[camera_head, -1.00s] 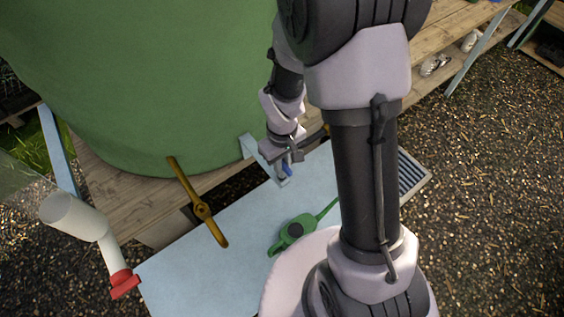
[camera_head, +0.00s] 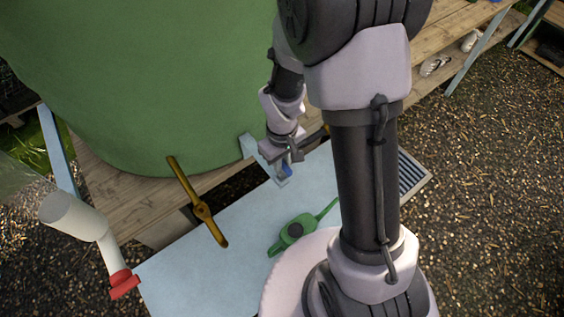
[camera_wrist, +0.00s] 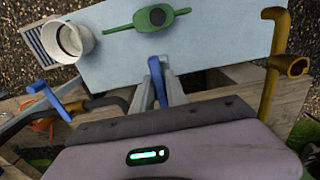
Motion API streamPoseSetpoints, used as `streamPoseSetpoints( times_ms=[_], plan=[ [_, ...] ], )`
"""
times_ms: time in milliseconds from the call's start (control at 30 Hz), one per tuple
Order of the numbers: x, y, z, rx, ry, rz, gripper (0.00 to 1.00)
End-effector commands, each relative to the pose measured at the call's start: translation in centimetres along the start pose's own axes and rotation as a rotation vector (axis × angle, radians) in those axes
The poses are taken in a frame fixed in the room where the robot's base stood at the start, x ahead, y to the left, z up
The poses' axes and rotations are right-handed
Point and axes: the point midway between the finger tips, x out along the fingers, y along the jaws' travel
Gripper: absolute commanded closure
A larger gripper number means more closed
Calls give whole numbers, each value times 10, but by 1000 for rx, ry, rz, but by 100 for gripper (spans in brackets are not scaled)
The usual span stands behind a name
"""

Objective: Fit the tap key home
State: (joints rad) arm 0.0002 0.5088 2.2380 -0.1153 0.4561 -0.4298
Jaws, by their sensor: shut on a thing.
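A blue piece, which looks like the tap key (camera_wrist: 158,78), is held between my gripper's fingers. My gripper (camera_head: 284,176) points down at the far edge of the pale blue table (camera_head: 180,268), near the green tank (camera_head: 150,80). In the wrist view, my gripper (camera_wrist: 162,84) is shut on the blue piece. A bent blue handle (camera_wrist: 45,97) is left of it, near a dark curved pipe (camera_wrist: 112,102). I cannot tell whether the key touches any fitting.
A green two-armed piece (camera_head: 295,231) lies on the table. A brown-yellow bar with a ring (camera_head: 202,210) is at its left. A white pipe with a red end (camera_head: 110,255) stands left.

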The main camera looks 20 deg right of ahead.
Motion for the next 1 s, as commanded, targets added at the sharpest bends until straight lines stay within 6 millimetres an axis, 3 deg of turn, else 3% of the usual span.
streamPoseSetpoints(
  times_ms=[1000],
  plan=[
    [21, 0, 0, 0, 0, 0, 100]
  ],
)
